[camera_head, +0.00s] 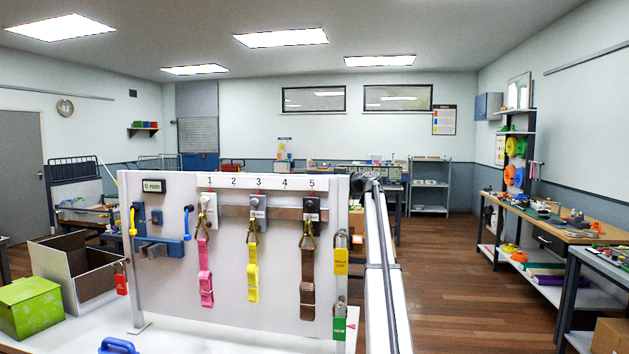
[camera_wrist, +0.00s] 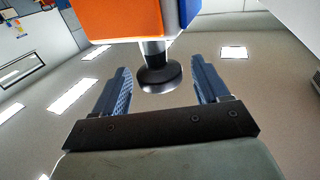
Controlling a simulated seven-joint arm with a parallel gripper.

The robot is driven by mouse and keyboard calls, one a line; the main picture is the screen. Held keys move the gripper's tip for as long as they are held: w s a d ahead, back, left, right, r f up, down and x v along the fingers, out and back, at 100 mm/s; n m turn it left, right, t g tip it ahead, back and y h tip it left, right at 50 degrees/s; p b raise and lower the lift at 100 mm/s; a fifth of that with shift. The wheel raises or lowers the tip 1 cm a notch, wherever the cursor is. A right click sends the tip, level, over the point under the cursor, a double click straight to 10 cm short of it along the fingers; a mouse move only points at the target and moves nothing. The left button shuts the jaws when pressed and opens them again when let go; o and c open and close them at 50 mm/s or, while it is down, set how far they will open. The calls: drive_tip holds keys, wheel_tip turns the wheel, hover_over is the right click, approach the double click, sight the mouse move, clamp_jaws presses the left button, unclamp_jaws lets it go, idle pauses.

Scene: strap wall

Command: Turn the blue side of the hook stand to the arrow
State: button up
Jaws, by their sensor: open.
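My gripper (camera_wrist: 160,65) is open, with one blue-grey finger on each side of the stem and disc. Whether a finger touches them, I cannot tell. In the head view I cannot make out the gripper or the stand.
A white upright panel (camera_head: 170,275) carries pink (camera_head: 205,270), yellow (camera_head: 253,270) and brown (camera_head: 307,270) straps below numbers. Padlocks hang at its edges. An open box (camera_head: 80,285) and a green box (camera_head: 28,305) stand left. Wooden floor (camera_head: 455,270) is free at right.

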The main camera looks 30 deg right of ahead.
drive_tip(key=shift+x, duration=1.5)
clamp_jaws()
